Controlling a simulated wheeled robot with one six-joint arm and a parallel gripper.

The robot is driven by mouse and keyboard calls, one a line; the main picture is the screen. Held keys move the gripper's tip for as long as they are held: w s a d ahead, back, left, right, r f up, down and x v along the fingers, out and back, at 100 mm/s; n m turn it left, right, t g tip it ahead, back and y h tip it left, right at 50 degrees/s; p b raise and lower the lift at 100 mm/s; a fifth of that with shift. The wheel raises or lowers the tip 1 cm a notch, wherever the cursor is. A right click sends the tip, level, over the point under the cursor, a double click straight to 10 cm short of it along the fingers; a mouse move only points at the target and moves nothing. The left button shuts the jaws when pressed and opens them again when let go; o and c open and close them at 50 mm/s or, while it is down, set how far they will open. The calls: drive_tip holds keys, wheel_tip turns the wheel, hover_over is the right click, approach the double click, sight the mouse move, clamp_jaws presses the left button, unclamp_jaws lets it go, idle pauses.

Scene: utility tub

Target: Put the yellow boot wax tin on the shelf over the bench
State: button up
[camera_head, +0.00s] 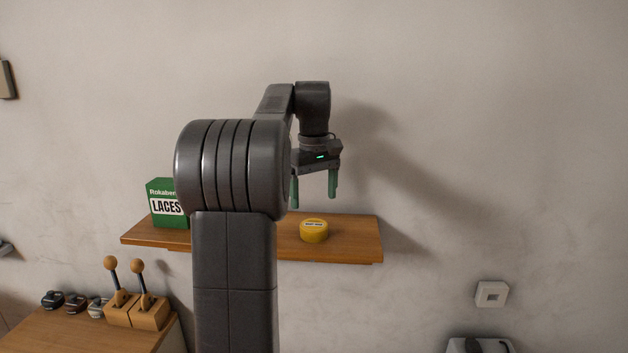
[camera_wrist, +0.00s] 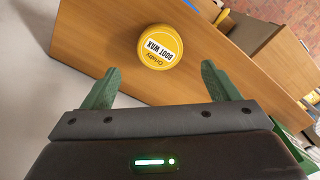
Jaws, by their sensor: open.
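The yellow boot wax tin (camera_head: 314,230) lies flat on the wooden shelf (camera_head: 345,240), on its right half in the head view. In the wrist view the tin (camera_wrist: 160,47) shows its label, and bare shelf wood (camera_wrist: 105,40) lies around it. My gripper (camera_head: 314,200) is above the tin with its green fingers pointing down. In the wrist view my gripper (camera_wrist: 165,85) has its fingers wide apart with nothing between them. The tin is apart from the fingers.
A green laces box (camera_head: 166,203) stands on the shelf's left part, partly behind my arm. Below left is a wooden bench (camera_head: 75,330) with boot stretchers or similar knobbed wooden blocks (camera_head: 140,308) and several small dark items. A white wall switch (camera_head: 492,294) is at right.

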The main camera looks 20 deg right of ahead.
drive_tip(key=shift+r, duration=2.05)
drive_tip(key=shift+o, duration=0.2)
drive_tip(key=o, duration=0.4)
drive_tip(key=shift+c, duration=0.2)
